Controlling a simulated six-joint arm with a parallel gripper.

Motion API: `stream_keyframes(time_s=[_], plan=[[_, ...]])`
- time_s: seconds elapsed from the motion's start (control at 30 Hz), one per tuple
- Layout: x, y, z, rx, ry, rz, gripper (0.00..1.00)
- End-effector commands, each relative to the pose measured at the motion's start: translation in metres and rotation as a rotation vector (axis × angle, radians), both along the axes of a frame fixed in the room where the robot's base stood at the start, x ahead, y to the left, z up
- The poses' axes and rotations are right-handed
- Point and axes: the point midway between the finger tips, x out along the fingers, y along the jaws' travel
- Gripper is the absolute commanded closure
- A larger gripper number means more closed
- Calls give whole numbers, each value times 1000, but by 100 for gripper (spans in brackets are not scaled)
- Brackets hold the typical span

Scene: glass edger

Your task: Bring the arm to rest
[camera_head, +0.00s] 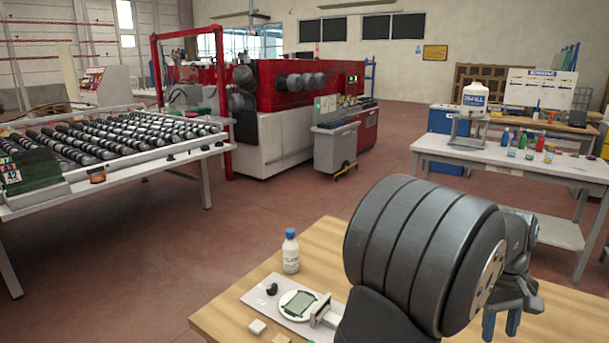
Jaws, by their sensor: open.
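My arm fills the lower right, with its large dark grey ribbed link in front of the wooden table (232,300). My gripper (501,323) is at the arm's right end, pointing down, with two blue fingers apart and nothing seen between them. Its lower tips run to the bottom edge of the picture. Whether it hangs over the table or touches anything cannot be told.
On the table stand a white bottle with a blue cap (291,252), a grey plate with a round white dish (299,304) and a small pale block (257,327). A roller table (110,145), red machine (300,90) and white workbench (490,155) stand beyond.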

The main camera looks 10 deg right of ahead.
Motion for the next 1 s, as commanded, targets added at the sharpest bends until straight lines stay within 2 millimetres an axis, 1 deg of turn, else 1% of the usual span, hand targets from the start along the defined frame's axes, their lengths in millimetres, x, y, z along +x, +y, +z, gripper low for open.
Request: stream_keyframes(time_s=[0.03,0.1,0.3,0.4,0.53,0.7,1.0], plan=[[-7,-3,2,-1,-28,-58,60],[-13,-6,4,0,-68,-137,60],[-28,-13,11,5,-167,-335,60],[-27,-12,-4,8,-166,-336,60],[-27,-13,-14,7,-167,-334,60],[-27,-12,-18,6,-166,-333,60],[-27,-13,-18,5,-166,-332,60]])
